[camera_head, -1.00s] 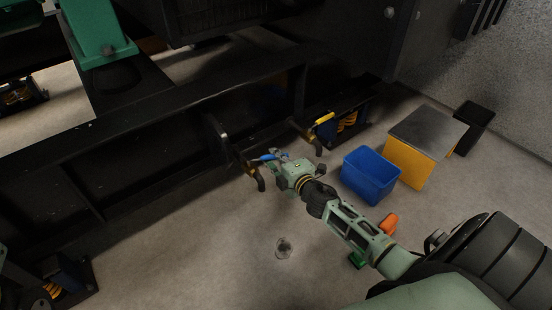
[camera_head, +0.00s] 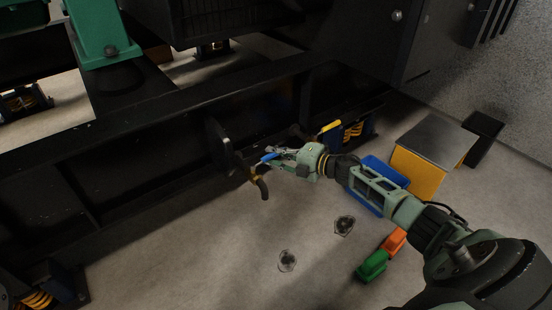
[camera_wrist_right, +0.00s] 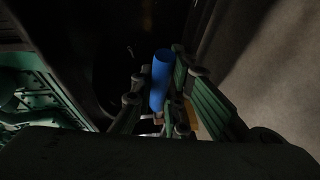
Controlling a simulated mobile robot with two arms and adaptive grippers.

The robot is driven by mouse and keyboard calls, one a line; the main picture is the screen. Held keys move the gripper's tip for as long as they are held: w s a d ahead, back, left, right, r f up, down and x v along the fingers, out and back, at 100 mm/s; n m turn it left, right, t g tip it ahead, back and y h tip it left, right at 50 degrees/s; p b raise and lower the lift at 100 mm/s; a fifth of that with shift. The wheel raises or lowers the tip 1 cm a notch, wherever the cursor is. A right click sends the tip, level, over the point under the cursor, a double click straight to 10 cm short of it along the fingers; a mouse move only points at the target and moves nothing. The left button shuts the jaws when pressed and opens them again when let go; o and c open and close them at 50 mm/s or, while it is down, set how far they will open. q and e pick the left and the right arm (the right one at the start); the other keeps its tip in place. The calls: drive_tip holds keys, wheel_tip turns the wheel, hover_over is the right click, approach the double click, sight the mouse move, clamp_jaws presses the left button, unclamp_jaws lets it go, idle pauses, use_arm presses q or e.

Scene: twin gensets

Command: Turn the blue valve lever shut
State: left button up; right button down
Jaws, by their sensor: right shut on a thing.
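The blue valve lever (camera_head: 270,157) sits on a brass-coloured valve with a dark curved outlet (camera_head: 262,188), by the black frame. The lever points right, towards my right gripper (camera_head: 279,155), which is shut on it. In the right wrist view, the blue lever (camera_wrist_right: 161,78) stands between the fingers of my right gripper (camera_wrist_right: 158,92). The valve body is mostly dark and hidden behind the fingers there. A second valve with a yellow lever (camera_head: 330,126) is farther right, partly behind my right arm. My left gripper is not in view.
A blue bin (camera_head: 375,165) is partly hidden by my right arm. A yellow box with a grey top (camera_head: 420,174) and a black bin (camera_head: 484,137) stand farther right. Orange (camera_head: 394,241) and green (camera_head: 372,266) objects lie on the floor. Floor at lower left is open.

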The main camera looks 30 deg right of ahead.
idle(0.3)
drive_tip(key=c, duration=1.7)
unclamp_jaws()
drive_tip(key=shift+s+d, duration=0.15)
drive_tip(key=shift+s, duration=0.1)
drive_tip(key=v, duration=1.1)
drive_tip(key=shift+s+r, duration=0.1)
drive_tip(key=shift+r, duration=0.1)
